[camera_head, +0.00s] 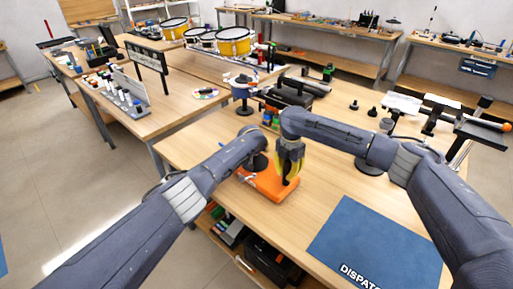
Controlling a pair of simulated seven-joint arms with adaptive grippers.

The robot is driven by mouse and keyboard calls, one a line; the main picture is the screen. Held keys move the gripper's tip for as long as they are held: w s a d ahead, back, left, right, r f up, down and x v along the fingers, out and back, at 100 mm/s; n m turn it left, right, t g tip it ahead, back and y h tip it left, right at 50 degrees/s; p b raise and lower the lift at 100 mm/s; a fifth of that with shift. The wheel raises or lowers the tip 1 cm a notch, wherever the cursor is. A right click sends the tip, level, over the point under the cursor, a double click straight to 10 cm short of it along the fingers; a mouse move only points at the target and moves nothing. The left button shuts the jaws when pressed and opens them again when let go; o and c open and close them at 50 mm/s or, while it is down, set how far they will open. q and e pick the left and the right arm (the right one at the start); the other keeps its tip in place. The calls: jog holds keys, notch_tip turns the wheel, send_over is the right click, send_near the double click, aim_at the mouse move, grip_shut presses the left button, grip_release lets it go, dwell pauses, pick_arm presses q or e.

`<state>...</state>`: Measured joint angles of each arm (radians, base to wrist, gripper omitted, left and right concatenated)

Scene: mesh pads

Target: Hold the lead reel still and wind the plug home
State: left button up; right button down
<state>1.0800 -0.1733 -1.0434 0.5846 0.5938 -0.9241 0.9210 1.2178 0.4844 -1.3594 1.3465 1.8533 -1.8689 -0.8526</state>
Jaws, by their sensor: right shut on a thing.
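An orange block-like base (262,190), which seems to be the lead reel, lies on the wooden table in the middle of the view. My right gripper (288,178) points down over its right part. It is shut on a small dark thing, seemingly the plug, mostly hidden between its fingers. My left arm reaches in from the left and bends down at the base's far left side. My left gripper (257,163) is a small dark shape there, largely covered by the wrist. Its fingers and any contact with the base are too hidden to tell.
A blue mat (375,245) marked with white lettering lies at the front right. Dark small parts (372,111) stand at the right rear, and a black case (297,90) at the back.

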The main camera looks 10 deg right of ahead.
aim_at(263, 155)
pick_arm(q)
grip_shut()
jog(key=shift+d, duration=0.15)
dwell(0.5)
jog(key=shift+s+d, duration=0.5)
jog(key=shift+d, duration=0.35)
jog(key=shift+s+d, duration=0.35)
jog(key=shift+s, duration=0.5)
